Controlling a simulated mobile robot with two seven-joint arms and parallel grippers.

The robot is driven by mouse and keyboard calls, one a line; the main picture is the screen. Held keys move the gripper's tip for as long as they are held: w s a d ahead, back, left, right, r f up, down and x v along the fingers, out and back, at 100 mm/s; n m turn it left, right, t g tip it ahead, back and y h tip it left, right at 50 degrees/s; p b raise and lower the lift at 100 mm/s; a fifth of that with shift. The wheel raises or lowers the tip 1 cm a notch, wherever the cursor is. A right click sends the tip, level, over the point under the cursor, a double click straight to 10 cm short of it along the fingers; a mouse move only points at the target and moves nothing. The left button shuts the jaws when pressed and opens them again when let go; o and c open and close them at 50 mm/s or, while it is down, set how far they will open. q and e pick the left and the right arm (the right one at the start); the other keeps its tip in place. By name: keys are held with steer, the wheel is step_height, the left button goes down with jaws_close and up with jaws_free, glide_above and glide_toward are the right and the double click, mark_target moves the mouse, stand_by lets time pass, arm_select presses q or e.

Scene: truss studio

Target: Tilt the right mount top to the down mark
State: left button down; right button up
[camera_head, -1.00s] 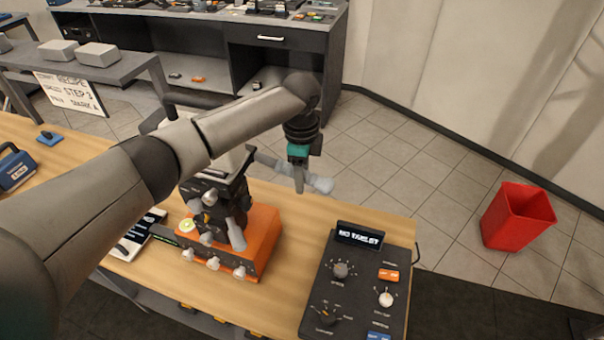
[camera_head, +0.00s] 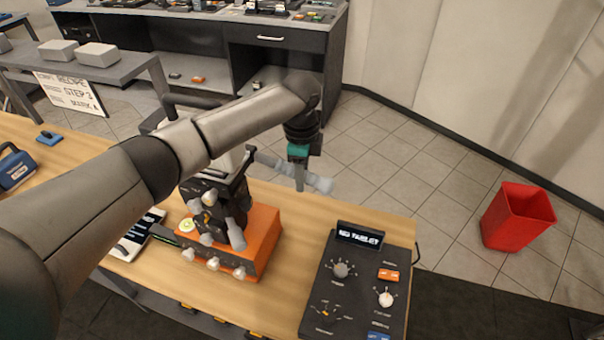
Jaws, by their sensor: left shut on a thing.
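The mount, a black tilting head (camera_head: 212,195) with grey knobs and lever handles, stands on an orange base (camera_head: 262,238) on the wooden table. A long grey handle runs from its top to the right and ends in a thick grey grip (camera_head: 321,184). My left gripper (camera_head: 299,180), with a teal band above its fingers, reaches down over this handle and is shut on it near the grip. My left arm covers part of the mount's top. I cannot make out the down mark. My right gripper is out of view.
A black control panel (camera_head: 338,290) with knobs and a small display stands right of the orange base. A phone-like tablet (camera_head: 137,236) lies to its left. A red bin (camera_head: 516,216) stands on the floor at right. Bare table lies between base and panel.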

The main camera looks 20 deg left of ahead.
arm_select(q)
steer(key=shift+r, duration=0.1)
stand_by(0.4)
steer(key=r+h+p, duration=0.2)
steer(key=r+p, duration=0.1)
steer(key=a+r+h+p, duration=0.1)
steer(key=p, duration=0.1)
steer(key=shift+r, duration=0.4)
steer(key=shift+a+r+h+p, duration=0.2)
steer(key=shift+r+h+p, duration=0.3)
steer(key=shift+r, duration=0.15)
steer(key=c, duration=0.5)
jaws_free()
steer(key=b+v, duration=0.2)
steer(key=v, duration=1.3)
steer(key=shift+w+r, duration=0.1)
